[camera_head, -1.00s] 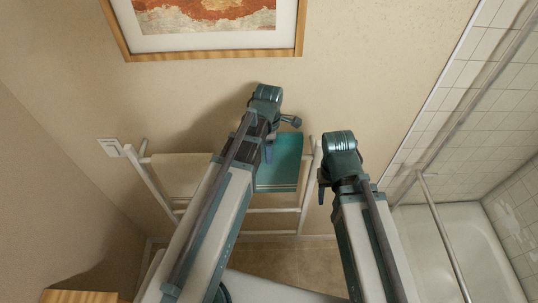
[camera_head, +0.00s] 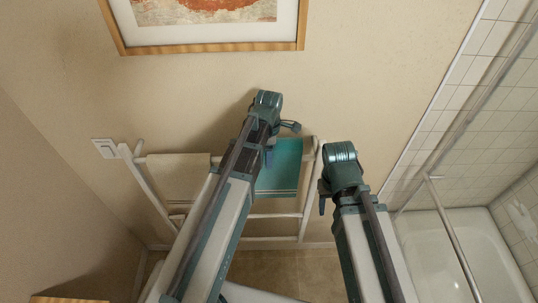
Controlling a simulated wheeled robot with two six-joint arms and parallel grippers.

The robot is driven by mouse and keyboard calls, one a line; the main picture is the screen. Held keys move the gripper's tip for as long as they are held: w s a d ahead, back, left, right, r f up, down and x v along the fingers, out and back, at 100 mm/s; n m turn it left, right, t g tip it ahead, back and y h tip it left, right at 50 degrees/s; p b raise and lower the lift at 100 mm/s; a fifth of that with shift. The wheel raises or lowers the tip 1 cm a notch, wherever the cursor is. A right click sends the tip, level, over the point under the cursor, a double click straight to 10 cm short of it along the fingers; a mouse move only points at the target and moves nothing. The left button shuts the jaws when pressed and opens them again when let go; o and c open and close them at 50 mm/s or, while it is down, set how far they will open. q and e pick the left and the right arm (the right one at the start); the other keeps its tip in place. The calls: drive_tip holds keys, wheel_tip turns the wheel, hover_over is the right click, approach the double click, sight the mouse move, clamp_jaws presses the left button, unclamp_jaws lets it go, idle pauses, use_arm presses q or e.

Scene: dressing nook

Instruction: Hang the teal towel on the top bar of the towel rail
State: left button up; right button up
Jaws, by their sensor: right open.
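The teal towel (camera_head: 286,166) hangs over the top bar of the white towel rail (camera_head: 306,190), toward its right end. It looks flat, with pale stripes near its lower edge. My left arm crosses in front of the rail and hides the towel's left side. My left gripper (camera_head: 279,142) is at the towel's upper left; I cannot tell whether it touches the towel or how its jaws stand. My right gripper (camera_head: 341,196) is open and empty, just right of the rail and apart from the towel.
A cream towel (camera_head: 180,175) hangs on the rail's left part. A bathtub (camera_head: 440,245) with a pale pole (camera_head: 452,235) stands at the right.

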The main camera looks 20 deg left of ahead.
use_arm(q)
wheel_tip(320, 180, down, 6)
drive_tip(key=b, duration=0.6)
drive_tip(key=shift+f, duration=0.25)
drive_tip(key=o, duration=1.6)
drive_tip(key=shift+c, duration=0.2)
wheel_tip(320, 180, up, 12)
drive_tip(key=p, duration=1.2)
drive_tip(key=shift+r, duration=0.1)
